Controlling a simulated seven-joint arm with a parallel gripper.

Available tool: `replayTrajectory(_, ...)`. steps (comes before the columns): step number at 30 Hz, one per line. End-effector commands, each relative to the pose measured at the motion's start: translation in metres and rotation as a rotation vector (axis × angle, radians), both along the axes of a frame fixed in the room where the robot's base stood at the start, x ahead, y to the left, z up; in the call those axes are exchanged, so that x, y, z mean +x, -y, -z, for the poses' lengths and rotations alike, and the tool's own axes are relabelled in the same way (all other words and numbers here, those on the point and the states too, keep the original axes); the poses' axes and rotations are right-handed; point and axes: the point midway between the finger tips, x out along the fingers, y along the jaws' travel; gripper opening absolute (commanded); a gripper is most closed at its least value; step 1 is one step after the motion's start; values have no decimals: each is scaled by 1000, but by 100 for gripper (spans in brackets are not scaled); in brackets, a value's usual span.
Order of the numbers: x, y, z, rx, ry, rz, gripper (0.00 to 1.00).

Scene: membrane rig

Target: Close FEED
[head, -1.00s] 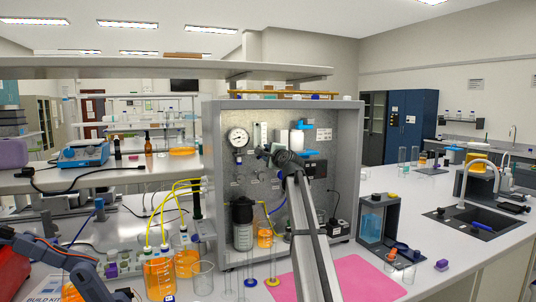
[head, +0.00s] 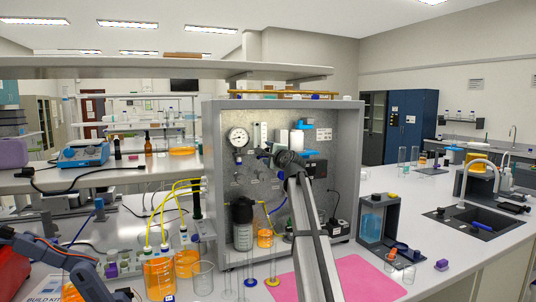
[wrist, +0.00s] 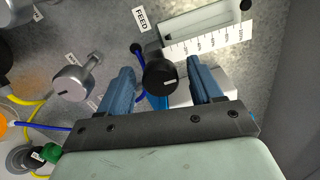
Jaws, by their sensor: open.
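The FEED label (wrist: 141,19) is on the grey panel at the top of the wrist view.
A silver knob (wrist: 73,82) sits left of my gripper in the wrist view. A scaled flow meter (wrist: 205,28) is above right. Blue and yellow tubes run at the left. In the head view, a pressure gauge (head: 238,138) and beakers (head: 203,280) stand near the arm.

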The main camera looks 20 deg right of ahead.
Motion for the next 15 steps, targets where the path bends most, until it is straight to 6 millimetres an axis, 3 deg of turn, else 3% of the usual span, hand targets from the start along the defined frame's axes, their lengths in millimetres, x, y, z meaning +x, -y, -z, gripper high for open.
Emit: replayTrajectory(15,-94,-1,1,1,2,1,65)
